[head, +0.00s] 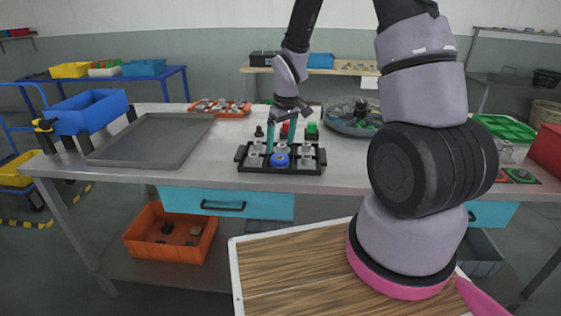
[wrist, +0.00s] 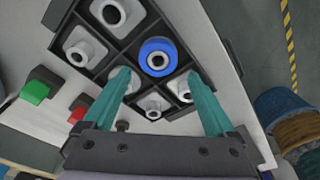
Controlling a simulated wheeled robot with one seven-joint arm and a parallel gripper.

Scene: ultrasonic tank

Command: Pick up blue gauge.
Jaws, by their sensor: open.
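The blue gauge (head: 279,160) is a round blue ring with a pale centre, sitting in a front middle compartment of a black divided tray (head: 280,171) on the metal table. In the wrist view the blue gauge (wrist: 148,66) shows just beyond the fingertips, roughly between their lines. My gripper (head: 280,144) is open and empty, pointing down over the tray. Its two teal fingers also show in the wrist view (wrist: 159,77), spread to either side of the gauge. The exact height gap between fingertips and gauge cannot be told.
White and grey fittings (wrist: 87,48) fill neighbouring compartments close to the fingers. A green block (head: 312,131) and red block stand behind the tray. The table between grey and black trays is clear.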

